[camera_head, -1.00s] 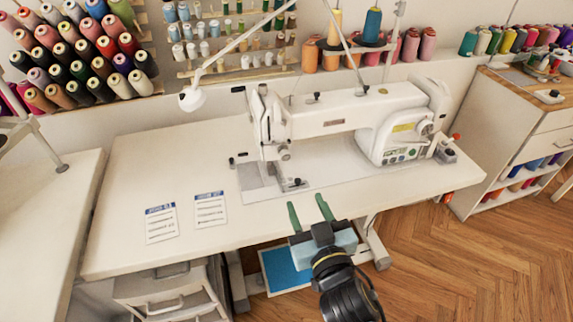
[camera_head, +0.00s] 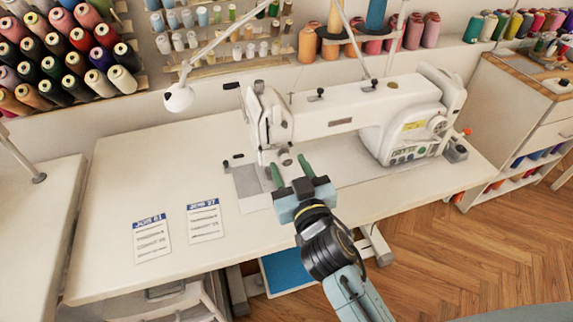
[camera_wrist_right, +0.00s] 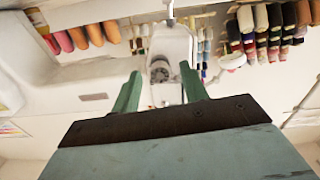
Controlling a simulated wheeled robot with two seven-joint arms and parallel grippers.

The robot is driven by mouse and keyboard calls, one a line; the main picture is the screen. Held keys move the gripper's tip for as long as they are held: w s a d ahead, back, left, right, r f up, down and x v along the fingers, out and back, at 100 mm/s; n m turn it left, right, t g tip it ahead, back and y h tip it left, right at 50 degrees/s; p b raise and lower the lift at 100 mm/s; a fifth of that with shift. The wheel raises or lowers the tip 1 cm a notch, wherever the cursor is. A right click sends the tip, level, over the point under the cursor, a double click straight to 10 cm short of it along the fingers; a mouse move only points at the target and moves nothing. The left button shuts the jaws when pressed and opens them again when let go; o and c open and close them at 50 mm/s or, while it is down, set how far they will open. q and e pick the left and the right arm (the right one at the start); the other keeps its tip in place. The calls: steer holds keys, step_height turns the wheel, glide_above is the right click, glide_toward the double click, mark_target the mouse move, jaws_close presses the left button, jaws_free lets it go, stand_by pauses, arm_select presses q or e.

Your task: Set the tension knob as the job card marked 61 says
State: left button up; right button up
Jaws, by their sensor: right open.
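The white sewing machine (camera_head: 345,122) stands on the white table (camera_head: 120,190). A small round knob (camera_head: 285,158), apparently the tension knob, is on the front of its head; it also shows in the right wrist view (camera_wrist_right: 159,72), between the fingertips in the picture. My right gripper (camera_head: 290,173), with green fingers, is open and empty just in front of the machine head. The knob looks beyond the fingertips, not gripped. The job card marked 61 (camera_head: 152,240) lies flat on the table; its smaller lines are unreadable. My left gripper is not in view.
A second job card (camera_head: 205,221) lies right of card 61. A lamp (camera_head: 178,98) hangs behind the table's left part. Thread cones (camera_head: 75,65) fill a rack at the back left. The table left of the machine is mostly clear.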

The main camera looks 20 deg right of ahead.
steer(key=shift+s, duration=0.1)
jaws_close()
